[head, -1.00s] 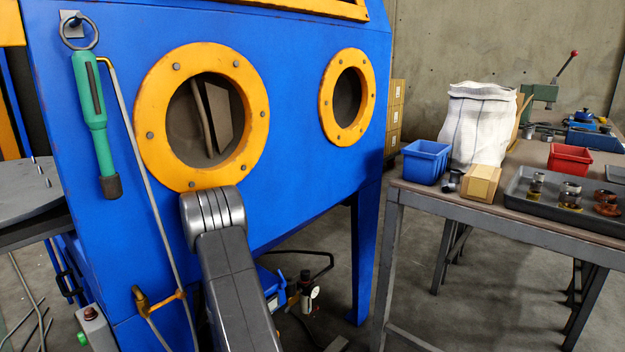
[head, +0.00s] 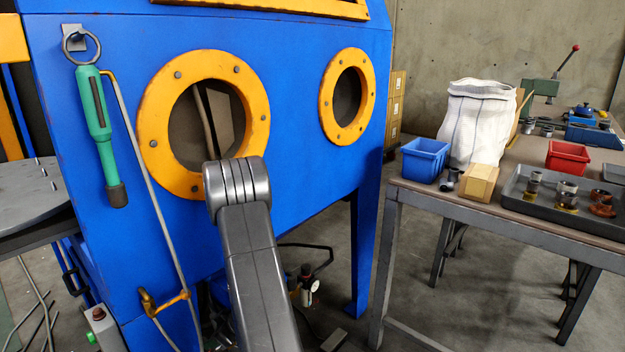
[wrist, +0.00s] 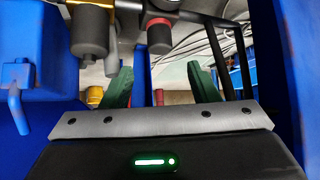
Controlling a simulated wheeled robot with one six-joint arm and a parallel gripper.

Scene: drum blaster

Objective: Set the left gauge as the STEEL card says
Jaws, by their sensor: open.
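A small gauge with a white face (head: 315,286) sits on a dark regulator (head: 305,278) under the blue cabinet in the head view. Its reading is too small to tell. No STEEL card can be made out. My gripper (wrist: 160,76) is open and empty in the wrist view, with its two green fingers apart. Beyond the fingers hang a dark knob with a red ring (wrist: 158,36) and a dark grey cylinder (wrist: 90,34). I cannot tell which gauge they belong to. My forearm hides the gripper in the head view.
The blue cabinet (head: 290,150) with two orange-ringed ports stands over the work area. A blue housing (wrist: 45,70) is close on the left in the wrist view, and hoses (wrist: 195,45) run behind. A grey workbench (head: 480,212) with bins and a tray stands at right.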

